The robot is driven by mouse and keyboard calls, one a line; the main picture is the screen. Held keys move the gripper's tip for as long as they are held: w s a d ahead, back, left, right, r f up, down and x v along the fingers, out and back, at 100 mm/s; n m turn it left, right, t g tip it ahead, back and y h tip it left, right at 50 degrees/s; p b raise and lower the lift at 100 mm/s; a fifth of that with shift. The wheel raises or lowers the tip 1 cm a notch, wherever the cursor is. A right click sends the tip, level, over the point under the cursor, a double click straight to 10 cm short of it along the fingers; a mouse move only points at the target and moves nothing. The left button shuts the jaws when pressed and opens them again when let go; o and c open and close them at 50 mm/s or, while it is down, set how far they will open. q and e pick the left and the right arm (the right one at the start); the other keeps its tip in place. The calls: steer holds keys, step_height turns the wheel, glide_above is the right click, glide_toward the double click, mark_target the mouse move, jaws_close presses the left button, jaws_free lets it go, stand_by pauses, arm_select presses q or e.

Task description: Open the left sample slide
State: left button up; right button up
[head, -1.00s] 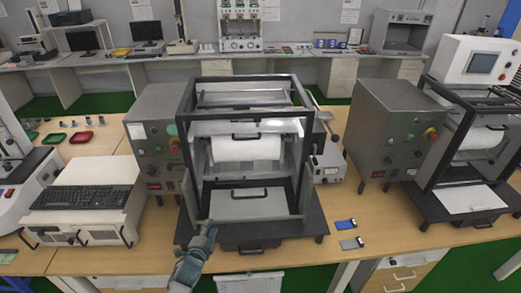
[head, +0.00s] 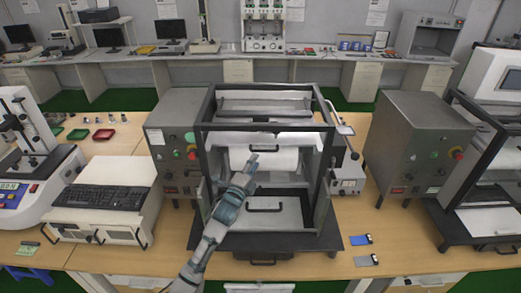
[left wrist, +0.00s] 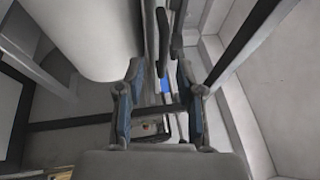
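The left machine (head: 210,110) is a dark open frame on a black base with a white roller (head: 290,160) inside. A light flat panel (head: 285,222) with a dark handle (head: 264,209) lies low in the frame, and another dark handle (head: 263,263) is on the base's front. I cannot tell which is the sample slide. My left gripper (head: 252,160) reaches into the frame's front, in front of the roller and above the panel. In the left wrist view my gripper (left wrist: 160,88) is open and empty, with a dark bar-like handle (left wrist: 174,42) beyond its fingertips. My right gripper is not in view.
Grey control boxes stand left (head: 172,135) and right (head: 412,140) of the frame. A second machine (head: 480,180) is at the right. A keyboard (head: 102,198) on a white case stands at the left.

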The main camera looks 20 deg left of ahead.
mark_target(261, 151)
arm_select(q)
steer(key=w, duration=0.2)
steer(key=w+d+r, duration=0.1)
steer(key=w, duration=0.3)
steer(key=shift+w+d+r, duration=0.1)
steer(key=shift+d+r, duration=0.05)
steer(key=shift+d, duration=0.2)
steer(key=shift+a, duration=0.1)
steer(key=shift+a, duration=0.1)
steer(key=shift+c, duration=0.5)
steer(key=shift+a, duration=0.15)
jaws_close()
